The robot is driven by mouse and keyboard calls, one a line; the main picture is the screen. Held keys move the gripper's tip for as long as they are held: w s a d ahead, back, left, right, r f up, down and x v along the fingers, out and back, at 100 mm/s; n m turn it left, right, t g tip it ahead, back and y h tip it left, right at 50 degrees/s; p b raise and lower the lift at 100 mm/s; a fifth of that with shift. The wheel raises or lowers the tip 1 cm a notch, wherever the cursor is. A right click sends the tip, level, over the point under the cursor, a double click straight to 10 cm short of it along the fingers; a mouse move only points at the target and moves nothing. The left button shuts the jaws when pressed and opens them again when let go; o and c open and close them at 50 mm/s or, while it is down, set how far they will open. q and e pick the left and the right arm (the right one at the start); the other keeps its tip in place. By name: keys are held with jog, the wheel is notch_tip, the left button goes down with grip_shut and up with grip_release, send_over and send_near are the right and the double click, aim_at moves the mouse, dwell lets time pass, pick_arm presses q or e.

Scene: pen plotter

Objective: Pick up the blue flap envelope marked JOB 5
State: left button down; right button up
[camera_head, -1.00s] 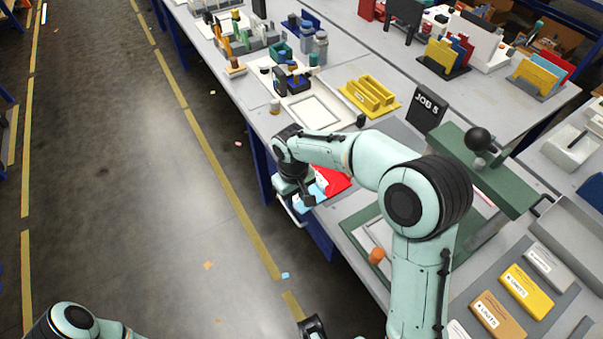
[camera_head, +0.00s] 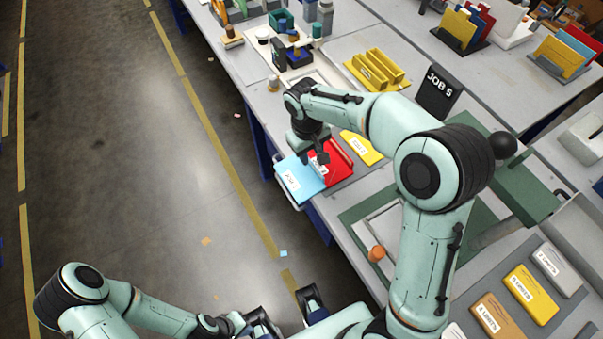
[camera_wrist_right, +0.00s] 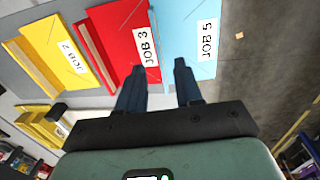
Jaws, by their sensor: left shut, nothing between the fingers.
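The blue flap envelope marked JOB 5 (camera_head: 294,178) lies flat at the table's left edge, partly over it. It also shows in the right wrist view (camera_wrist_right: 188,28), label at its right. The red envelope JOB 3 (camera_wrist_right: 112,38) lies beside it, and the yellow JOB 2 (camera_wrist_right: 52,50) beyond. My right gripper (camera_head: 317,168) is above the blue and red envelopes. In the wrist view its fingers (camera_wrist_right: 159,72) are apart, nothing between them, one over red and one over blue. My left gripper (camera_head: 266,325) is shut and empty at the bottom, partly cut off.
A black JOB 5 sign (camera_head: 437,92) stands behind the right arm. A green-framed press (camera_head: 510,195) is to the right. A yellow rack (camera_head: 373,70) stands farther back. Labelled boxes (camera_head: 528,290) lie at lower right. The floor at left is open.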

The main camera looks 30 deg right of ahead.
aim_at(312, 168)
jog(key=f, duration=0.5)
jog(key=shift+d, duration=0.2)
jog(key=shift+w, duration=0.1)
grip_shut()
